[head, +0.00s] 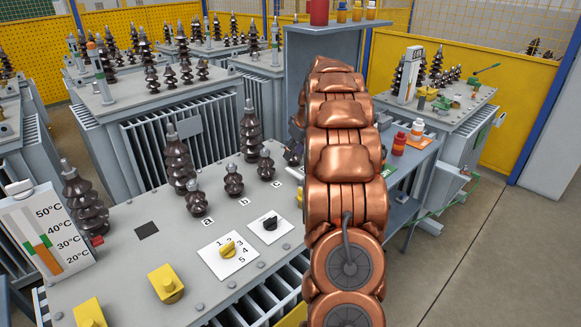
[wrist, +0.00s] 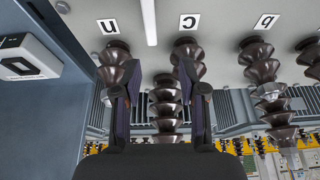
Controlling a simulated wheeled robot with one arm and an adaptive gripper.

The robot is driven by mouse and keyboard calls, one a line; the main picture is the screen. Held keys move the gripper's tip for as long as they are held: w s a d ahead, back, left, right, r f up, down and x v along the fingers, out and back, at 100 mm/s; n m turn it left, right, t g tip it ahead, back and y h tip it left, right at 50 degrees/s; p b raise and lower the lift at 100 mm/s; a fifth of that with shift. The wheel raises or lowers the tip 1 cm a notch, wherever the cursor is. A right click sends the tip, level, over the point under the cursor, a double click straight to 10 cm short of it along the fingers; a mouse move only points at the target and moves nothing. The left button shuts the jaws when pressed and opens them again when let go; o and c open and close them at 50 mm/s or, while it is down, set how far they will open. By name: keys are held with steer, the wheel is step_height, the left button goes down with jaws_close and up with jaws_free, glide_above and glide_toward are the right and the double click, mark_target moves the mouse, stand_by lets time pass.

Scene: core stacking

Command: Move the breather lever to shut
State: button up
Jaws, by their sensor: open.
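I cannot pick out a breather lever for certain in either view. The grey transformer top (head: 130,270) carries a yellow pointer knob (head: 228,250) on a white plate numbered 1 to 5. A small black knob (head: 271,223) sits on a second white plate to its right. In the wrist view my gripper (wrist: 160,68) is open and empty, its two dark fingers apart. Dark ribbed insulators and the labels n, c and b show upside down beyond it. In the head view my copper-coloured arm hides the transformer's right end and my gripper.
Tall brown insulators (head: 177,160) and shorter ones labelled a, b, c rise from the top. A temperature gauge (head: 45,240) stands at left, and yellow blocks (head: 165,284) near the front edge. A grey-blue cabinet wall (wrist: 40,110) with a white box (wrist: 25,57) is close on the wrist view's left.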

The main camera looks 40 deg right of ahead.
mark_target(289, 169)
steer(key=shift+d+f, duration=0.15)
steer(key=shift+d, duration=0.5)
steer(key=shift+p+x, duration=0.95)
steer(key=shift+x, duration=2.95)
steer(key=shift+c, duration=0.4)
jaws_close()
